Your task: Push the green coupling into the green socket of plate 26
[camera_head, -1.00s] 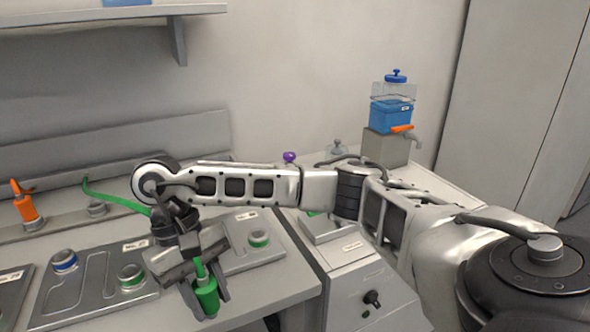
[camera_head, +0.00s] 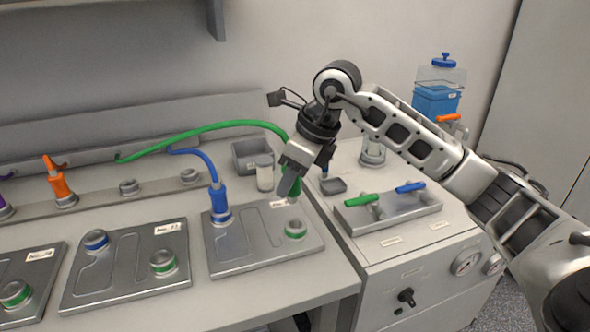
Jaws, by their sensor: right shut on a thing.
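My right gripper (camera_head: 291,188) is shut on the green coupling (camera_head: 293,187), mostly hidden by the fingers. It holds the coupling above and apart from the green-ringed socket (camera_head: 295,229) of the right-hand plate (camera_head: 240,259). That plate's label is partly hidden and too small to read surely, so I cannot confirm it is plate 26. A green hose (camera_head: 215,126) arcs from the back rail to the gripper. A blue coupling (camera_head: 220,205) with a blue hose stands upright at the same plate's back left. My left gripper is not in view.
Another plate (camera_head: 125,277) with blue and green sockets lies to the left, a third beyond it. An orange coupling (camera_head: 61,187) stands on the back rail. A grey bin (camera_head: 252,154) and jar (camera_head: 265,176) stand behind the gripper. A valve block (camera_head: 388,212) is on the right.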

